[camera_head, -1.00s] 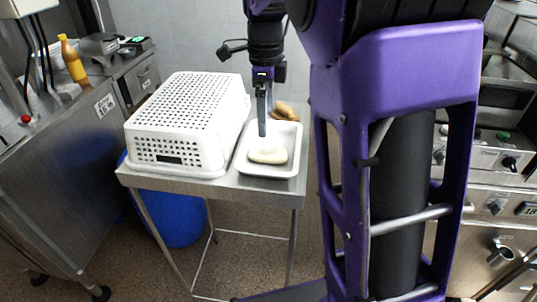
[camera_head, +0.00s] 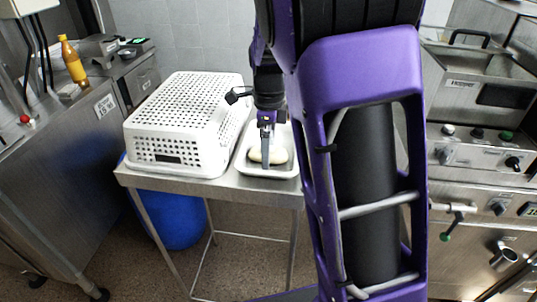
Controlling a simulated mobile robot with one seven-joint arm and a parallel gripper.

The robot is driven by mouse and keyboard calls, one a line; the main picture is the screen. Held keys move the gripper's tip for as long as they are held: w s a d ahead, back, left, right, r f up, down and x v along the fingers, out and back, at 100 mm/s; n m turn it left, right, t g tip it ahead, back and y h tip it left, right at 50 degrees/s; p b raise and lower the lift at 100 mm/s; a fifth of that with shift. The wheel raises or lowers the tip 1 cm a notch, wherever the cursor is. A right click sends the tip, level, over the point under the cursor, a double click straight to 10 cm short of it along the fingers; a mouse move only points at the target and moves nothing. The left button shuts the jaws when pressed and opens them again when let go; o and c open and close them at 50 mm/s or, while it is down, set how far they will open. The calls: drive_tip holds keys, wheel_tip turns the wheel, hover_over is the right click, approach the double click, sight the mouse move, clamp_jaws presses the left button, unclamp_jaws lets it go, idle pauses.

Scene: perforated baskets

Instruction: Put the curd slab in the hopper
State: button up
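The curd slab, a pale rounded piece (camera_head: 279,155), lies in a shallow white tray (camera_head: 288,173) on a small steel table. My gripper (camera_head: 266,160) points down at the slab and covers its middle. From this side its fingers overlap into one dark bar, so whether they are apart, or touch the slab, does not show.
A white perforated basket (camera_head: 190,115) stands upside down left of the tray, close to it. A blue bin (camera_head: 177,217) is under the steel table (camera_head: 235,188). A steel counter with a yellow bottle (camera_head: 73,62) is at left. Steel kitchen equipment (camera_head: 490,135) stands at right.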

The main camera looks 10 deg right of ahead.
drive_tip(key=c, duration=1.5)
clamp_jaws()
drive_tip(key=shift+r, duration=0.15)
